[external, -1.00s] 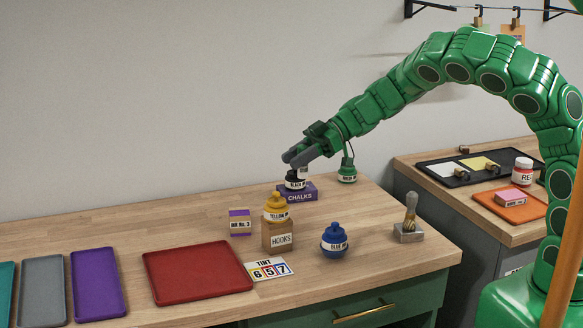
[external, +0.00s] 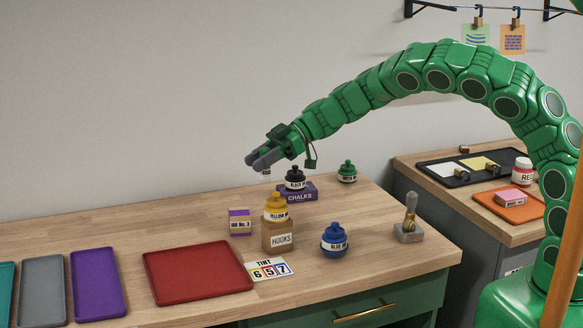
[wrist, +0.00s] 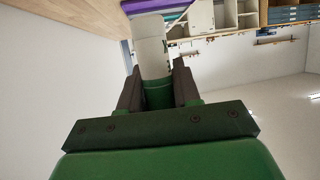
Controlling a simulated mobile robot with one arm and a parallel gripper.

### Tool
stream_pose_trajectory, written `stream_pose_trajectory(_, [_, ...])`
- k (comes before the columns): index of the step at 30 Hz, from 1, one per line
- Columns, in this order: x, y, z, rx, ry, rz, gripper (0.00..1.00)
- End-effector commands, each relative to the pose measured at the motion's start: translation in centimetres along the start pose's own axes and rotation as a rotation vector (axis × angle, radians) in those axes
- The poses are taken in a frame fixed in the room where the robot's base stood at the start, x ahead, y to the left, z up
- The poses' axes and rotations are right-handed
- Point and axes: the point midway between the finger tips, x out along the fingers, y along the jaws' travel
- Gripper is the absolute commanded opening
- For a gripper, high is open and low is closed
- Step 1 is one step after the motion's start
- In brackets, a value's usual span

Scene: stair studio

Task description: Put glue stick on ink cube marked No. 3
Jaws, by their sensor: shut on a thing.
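My gripper (external: 264,162) is in the air above the back of the table, left of the black bottle. In the wrist view, my gripper (wrist: 157,85) is shut on a pale cylinder with a green part, which looks like the glue stick (wrist: 151,48). In the external view the fingers hide most of it; a small end (external: 266,172) shows below them. The ink cube marked No. 3 (external: 240,222) is a small tan block with a purple top and a white label. It stands on the table below and left of my gripper, with nothing on it.
A black bottle (external: 295,178) sits on the purple CHALKS box (external: 311,191). Table left of the cube is clear.

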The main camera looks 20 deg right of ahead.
Motion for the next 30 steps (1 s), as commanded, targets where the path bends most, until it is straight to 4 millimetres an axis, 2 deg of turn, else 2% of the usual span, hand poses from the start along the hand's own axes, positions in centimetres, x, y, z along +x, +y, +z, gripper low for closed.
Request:
stream_pose_trajectory(11, [2.3,2.7,0.8,0.000,0.001,-0.001,0.03])
stream_pose_trajectory(30, [6.1,6.0,4.2,-0.001,0.002,-0.001,0.03])
